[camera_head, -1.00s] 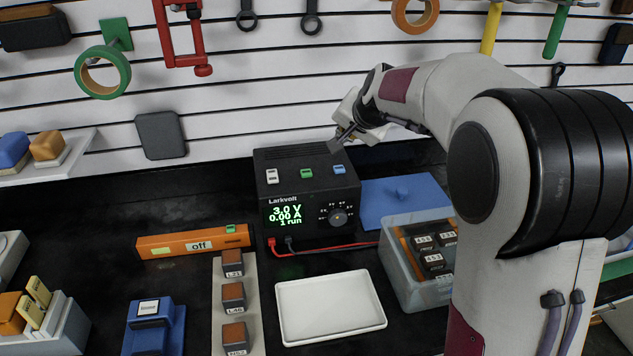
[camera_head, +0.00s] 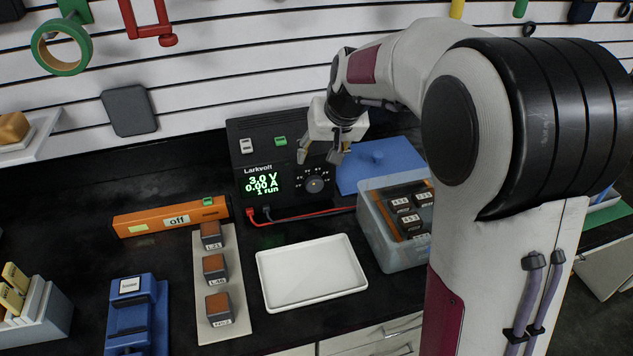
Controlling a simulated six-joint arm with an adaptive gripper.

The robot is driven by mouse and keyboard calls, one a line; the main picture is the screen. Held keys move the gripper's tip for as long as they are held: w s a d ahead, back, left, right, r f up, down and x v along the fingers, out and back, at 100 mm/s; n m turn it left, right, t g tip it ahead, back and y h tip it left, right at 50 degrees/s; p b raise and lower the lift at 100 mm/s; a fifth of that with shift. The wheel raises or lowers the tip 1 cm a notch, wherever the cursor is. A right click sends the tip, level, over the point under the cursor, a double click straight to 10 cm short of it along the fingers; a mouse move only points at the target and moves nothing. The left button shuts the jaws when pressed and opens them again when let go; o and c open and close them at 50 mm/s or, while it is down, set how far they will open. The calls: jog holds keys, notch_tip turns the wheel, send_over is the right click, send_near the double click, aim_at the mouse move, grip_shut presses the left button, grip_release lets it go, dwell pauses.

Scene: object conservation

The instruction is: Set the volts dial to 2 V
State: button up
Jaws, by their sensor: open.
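The black Larkvolt power supply (camera_head: 243,161) stands at the back of the bench. Its green display (camera_head: 263,184) reads 3.0 V, 0.00 A and 1 run. The volts dial (camera_head: 314,185) is a round dark knob on the right of the front face, with small white marks around it too small to read. My gripper (camera_head: 318,159) is open, pointing down, just above and in front of the dial, with its fingers apart. It appears clear of the knob. The gripper hides the blue button on top; a white and a green button (camera_head: 280,141) show.
Red and black leads (camera_head: 310,212) run from the supply's front to the right. A white tray (camera_head: 312,272) is in front. A clear bin of dark blocks (camera_head: 384,236) and a blue lidded panel (camera_head: 350,178) stand right. An orange device marked off (camera_head: 150,221) lies left.

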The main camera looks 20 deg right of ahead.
aim_at(316, 185)
jog(key=s, duration=0.1)
jog(key=s+f+n+g, duration=0.1)
jog(key=shift+s+f, duration=0.25)
jog(key=shift+s, duration=0.05)
jog(key=shift+f, duration=0.1)
jog(key=shift+x, duration=3.85)
jog(key=shift+w, duration=0.1)
jog(key=c, duration=1.1)
